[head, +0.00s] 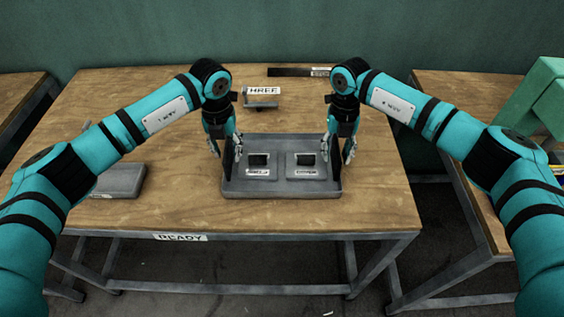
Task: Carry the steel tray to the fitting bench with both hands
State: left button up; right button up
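The grey steel tray (281,190) sits on a wooden-topped bench, near its front edge right of the middle. Two grey blocks with dark square openings and small labels, a left one (258,173) and a right one (306,173), stand in it. My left gripper (232,155) is at the tray's left side and my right gripper (340,155) is at its right side, both pointing down by the side walls. Whether the fingers are closed on the walls is too small to tell. No sign on view names the fitting bench.
The bench (150,222) bears a READY label (180,237). A grey flat block (120,180) lies left of the tray. A small stand with a sign (262,97) and a dark bar (290,72) are behind. Other benches stand left (15,95) and right (460,90), across gaps.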

pick_arm(q)
jog(key=shift+f, duration=0.15)
pick_arm(e)
jog(key=shift+f, duration=0.15)
pick_arm(q)
grip_shut()
pick_arm(e)
grip_shut()
